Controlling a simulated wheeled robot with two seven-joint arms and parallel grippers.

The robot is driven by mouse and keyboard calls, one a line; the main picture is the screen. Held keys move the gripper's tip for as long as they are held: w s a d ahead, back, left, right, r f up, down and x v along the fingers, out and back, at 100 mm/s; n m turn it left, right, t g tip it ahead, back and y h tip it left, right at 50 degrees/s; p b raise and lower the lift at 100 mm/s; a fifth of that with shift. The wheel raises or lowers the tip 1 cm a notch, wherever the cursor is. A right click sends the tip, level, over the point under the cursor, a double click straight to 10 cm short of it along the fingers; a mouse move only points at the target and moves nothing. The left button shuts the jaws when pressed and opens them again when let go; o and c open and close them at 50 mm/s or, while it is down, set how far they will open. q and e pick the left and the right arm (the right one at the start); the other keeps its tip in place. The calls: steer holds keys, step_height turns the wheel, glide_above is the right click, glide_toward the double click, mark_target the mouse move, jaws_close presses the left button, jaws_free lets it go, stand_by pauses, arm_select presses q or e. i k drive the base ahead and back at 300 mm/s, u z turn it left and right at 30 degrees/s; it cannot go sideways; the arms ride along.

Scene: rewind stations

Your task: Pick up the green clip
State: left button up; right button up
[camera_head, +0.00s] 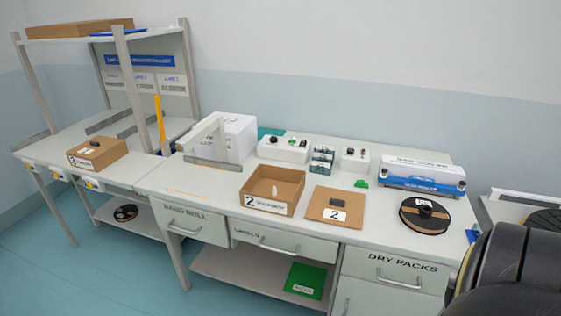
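A small green object (362,183), which looks like the green clip, lies on the white tabletop. It is behind the flat brown box lid marked 2 and left of the reel. It is too small to make out its shape. A dark rounded part, likely my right arm, fills the lower right corner. Neither of my grippers shows.
An open brown box (272,190) marked 2 stands left of the flat brown lid (335,206). A black and brown reel (424,214) lies to the right. A blue and white device (424,176) and button boxes (284,149) stand behind. A bench with a shelf stands left.

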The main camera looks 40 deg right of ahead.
mark_target(359, 183)
steer(key=z, duration=0.1)
steer(key=i, duration=1.4)
steer(key=z, duration=1.45)
steer(key=i, duration=0.6)
steer(key=z, duration=0.65)
